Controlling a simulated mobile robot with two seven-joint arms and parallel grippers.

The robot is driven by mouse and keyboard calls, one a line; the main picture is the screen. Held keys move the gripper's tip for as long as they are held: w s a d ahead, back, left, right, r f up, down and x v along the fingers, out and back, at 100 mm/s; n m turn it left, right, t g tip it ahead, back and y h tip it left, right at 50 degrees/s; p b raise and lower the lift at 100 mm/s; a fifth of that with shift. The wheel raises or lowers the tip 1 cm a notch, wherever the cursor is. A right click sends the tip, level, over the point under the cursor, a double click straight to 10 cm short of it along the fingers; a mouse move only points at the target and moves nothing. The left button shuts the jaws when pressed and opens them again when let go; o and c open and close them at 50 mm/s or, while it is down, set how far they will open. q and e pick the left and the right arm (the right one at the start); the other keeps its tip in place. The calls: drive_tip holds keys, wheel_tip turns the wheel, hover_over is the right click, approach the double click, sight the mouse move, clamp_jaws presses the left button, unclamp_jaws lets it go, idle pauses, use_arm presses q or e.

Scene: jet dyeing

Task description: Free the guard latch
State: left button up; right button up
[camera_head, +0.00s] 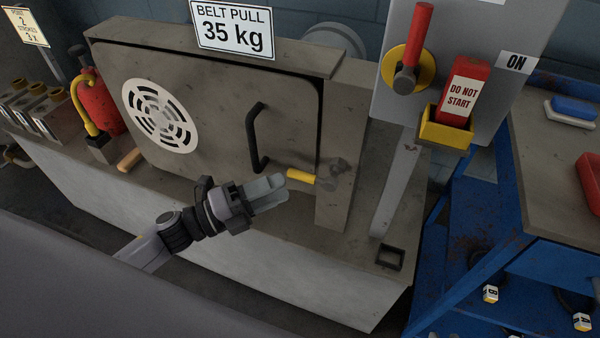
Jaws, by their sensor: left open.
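The guard is a grey metal panel (220,120) with a round vent and a black handle (257,138). The guard latch (302,177) is a short yellow lever at the guard's lower right, running to a dark pivot (335,172) on the frame post. My left gripper (282,181) is open, its fingertips just left of the yellow lever's free end. I cannot tell whether they touch it. My right gripper is not in view.
A red-handled switch (408,70) and a "DO NOT START" tag (460,92) in a yellow holder are on the panel at right. A wooden handle (130,159) lies on the ledge. A blue cart (480,270) stands right.

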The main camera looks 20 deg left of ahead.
sight(305, 178)
use_arm(q)
drive_tip(key=x, duration=0.6)
drive_tip(key=shift+w+d+p, duration=0.2)
drive_tip(key=shift+d+p, duration=0.1)
drive_tip(key=shift+p, duration=0.05)
clamp_jaws()
